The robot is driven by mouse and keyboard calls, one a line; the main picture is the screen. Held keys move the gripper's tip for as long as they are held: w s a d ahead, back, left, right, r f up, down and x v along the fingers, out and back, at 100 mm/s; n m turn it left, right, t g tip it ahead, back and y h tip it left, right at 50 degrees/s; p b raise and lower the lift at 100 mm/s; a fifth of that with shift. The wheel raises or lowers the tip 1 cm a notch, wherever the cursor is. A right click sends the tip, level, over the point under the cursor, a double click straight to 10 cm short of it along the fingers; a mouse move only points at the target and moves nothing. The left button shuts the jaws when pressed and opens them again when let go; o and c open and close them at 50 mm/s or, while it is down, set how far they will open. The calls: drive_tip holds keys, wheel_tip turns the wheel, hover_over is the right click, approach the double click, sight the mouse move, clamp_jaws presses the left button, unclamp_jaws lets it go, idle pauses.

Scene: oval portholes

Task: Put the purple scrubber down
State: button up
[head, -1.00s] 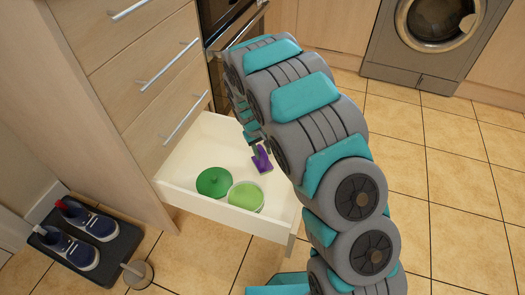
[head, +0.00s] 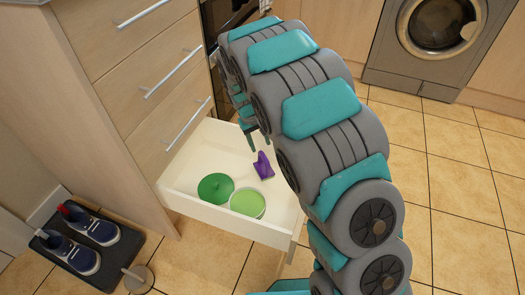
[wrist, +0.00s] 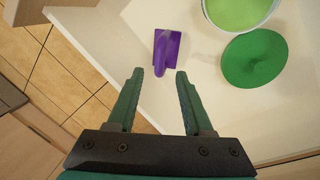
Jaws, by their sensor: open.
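The purple scrubber (head: 263,166) lies on the white floor of the open drawer (head: 182,184), near the back and right of the green items. In the wrist view the scrubber (wrist: 167,52) is just beyond my fingertips, with its handle end pointing toward the gap between them. My gripper (wrist: 157,72) is open and empty, with clear space between it and the scrubber. In the head view my gripper (head: 250,140) is partly hidden by my arm, above the drawer.
A dark green round lid (head: 215,187) and a bowl with light green inside (head: 247,200) are in the drawer's front part. Shoes on a dark tray (head: 75,245) and a small round-based object (head: 138,279) are on the floor. Tiled floor lies open at right.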

drive_tip(key=shift+s+a+r, duration=0.1)
drive_tip(key=shift+a+r, duration=0.05)
drive_tip(key=shift+r, duration=0.75)
drive_tip(key=shift+s+a+r, duration=0.1)
drive_tip(key=shift+r, duration=0.75)
drive_tip(key=s+d+r+m+g, duration=0.1)
drive_tip(key=s+d+r, duration=0.4)
drive_tip(key=s, duration=0.3)
drive_tip(key=s+d+r+m, duration=0.2)
drive_tip(key=s+d+r, duration=0.3)
drive_tip(key=s+d, duration=0.15)
drive_tip(key=s+d+r+y, duration=0.1)
drive_tip(key=s, duration=1.1)
drive_tip(key=s+d+r+m+g+y, duration=0.1)
drive_tip(key=s, duration=1.1)
drive_tip(key=shift+s+d+r+m+g, duration=0.3)
wheel_tip(320, 180, up, 6)
drive_tip(key=p, duration=0.6)
drive_tip(key=shift+r, duration=0.15)
